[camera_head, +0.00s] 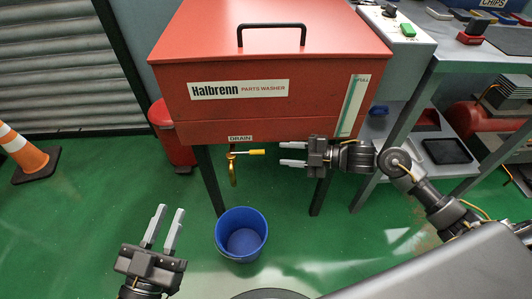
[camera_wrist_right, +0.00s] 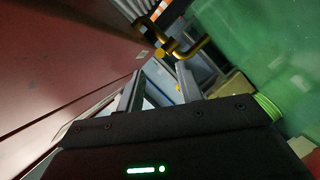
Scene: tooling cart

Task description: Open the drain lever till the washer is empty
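The red parts washer (camera_head: 300,75) has a level strip (camera_head: 350,108) on its front, marked FULL at the top. Under its DRAIN label (camera_head: 240,138) hangs a brass drain spout (camera_head: 233,172). The yellow-handled drain lever (camera_head: 250,152) points sideways to the right; its tip also shows in the wrist view (camera_wrist_right: 160,53). My right gripper (camera_head: 281,154) is open, just right of the lever tip, apart from it. A blue bucket (camera_head: 241,252) stands on the floor below the spout and looks empty. My left gripper (camera_head: 171,209) is open and empty, left of the bucket.
A red bin (camera_head: 172,140) stands behind the washer's left leg. A grey workbench (camera_head: 470,52) with shelves is on the right. An orange cone (camera_head: 24,150) stands far left. The green floor around the bucket is clear.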

